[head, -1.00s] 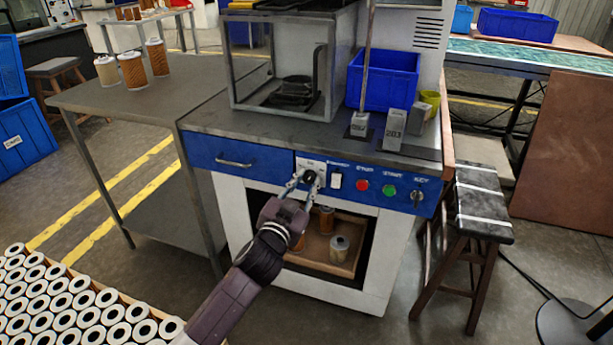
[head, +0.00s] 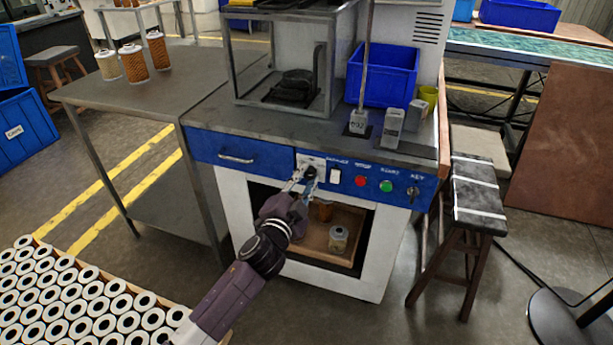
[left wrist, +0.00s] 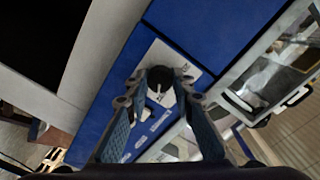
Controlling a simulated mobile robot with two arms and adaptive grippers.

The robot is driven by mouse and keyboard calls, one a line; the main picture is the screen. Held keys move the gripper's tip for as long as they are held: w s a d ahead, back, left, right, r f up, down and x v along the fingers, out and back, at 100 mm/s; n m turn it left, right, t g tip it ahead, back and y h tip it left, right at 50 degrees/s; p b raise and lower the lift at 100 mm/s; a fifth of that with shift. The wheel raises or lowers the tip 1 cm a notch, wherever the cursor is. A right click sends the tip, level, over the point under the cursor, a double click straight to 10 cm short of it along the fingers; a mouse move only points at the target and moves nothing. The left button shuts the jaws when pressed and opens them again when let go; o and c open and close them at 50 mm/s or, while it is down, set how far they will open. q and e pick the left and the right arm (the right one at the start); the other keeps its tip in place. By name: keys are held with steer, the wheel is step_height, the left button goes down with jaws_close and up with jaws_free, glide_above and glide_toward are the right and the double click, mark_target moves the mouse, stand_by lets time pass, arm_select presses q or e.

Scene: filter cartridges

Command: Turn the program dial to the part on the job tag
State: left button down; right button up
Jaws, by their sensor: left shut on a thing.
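The program dial (head: 310,172) is a black knob on a white plate in the machine's blue front panel. It also shows in the left wrist view as a round black knob (left wrist: 158,82) with a pale pointer mark. My left gripper (head: 303,184) is at the dial, its fingertips on either side of it, shut on it. The fingers hide part of the plate, and I cannot read its markings. I cannot make out a job tag for certain; grey blocks with markings (head: 392,127) stand on the machine top. My right gripper is not in view.
Right of the dial are a white switch (head: 334,177), a red button (head: 360,181), a green button (head: 386,186) and a key switch (head: 412,192). A drawer handle (head: 236,159) is to the left. A stool (head: 474,205) stands at the right.

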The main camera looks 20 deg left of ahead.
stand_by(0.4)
arm_select(q)
steer(key=c, duration=1.7)
jaws_free()
steer(key=shift+o, duration=0.2)
steer(key=shift+s, duration=0.1)
steer(key=s, duration=1.2)
steer(key=shift+a, duration=0.2)
